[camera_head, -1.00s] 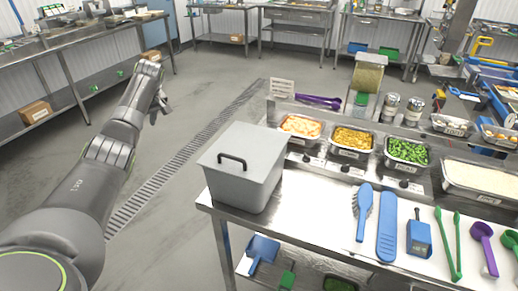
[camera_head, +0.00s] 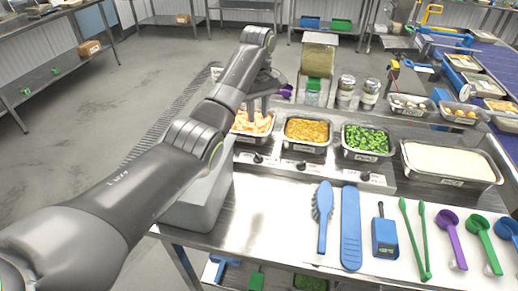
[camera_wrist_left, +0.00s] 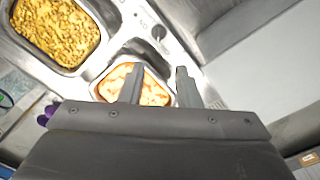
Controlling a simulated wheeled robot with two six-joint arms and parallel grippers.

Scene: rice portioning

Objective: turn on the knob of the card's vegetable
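My left gripper (camera_head: 258,106) hangs over the tray of orange pieces (camera_head: 240,123). In the left wrist view the gripper (camera_wrist_left: 160,88) has its two fingers apart with nothing between them, and the orange tray (camera_wrist_left: 152,95) lies beyond. A dark knob (camera_head: 258,158) is on the front panel below that tray; a knob also shows in the wrist view (camera_wrist_left: 158,32), apart from the fingers. Other knobs sit below the yellow corn tray (camera_head: 302,165) and the green vegetable tray (camera_head: 363,176). The card is mostly hidden behind my arm and cannot be read. My right gripper is not in view.
A grey lidded bin (camera_head: 205,205) stands at the table's left end, partly under my arm. A rice tray (camera_head: 450,162) is at the right. A blue brush (camera_head: 323,215), blue scraper (camera_head: 350,228), blue handheld device (camera_head: 384,235) and several coloured spoons lie in front.

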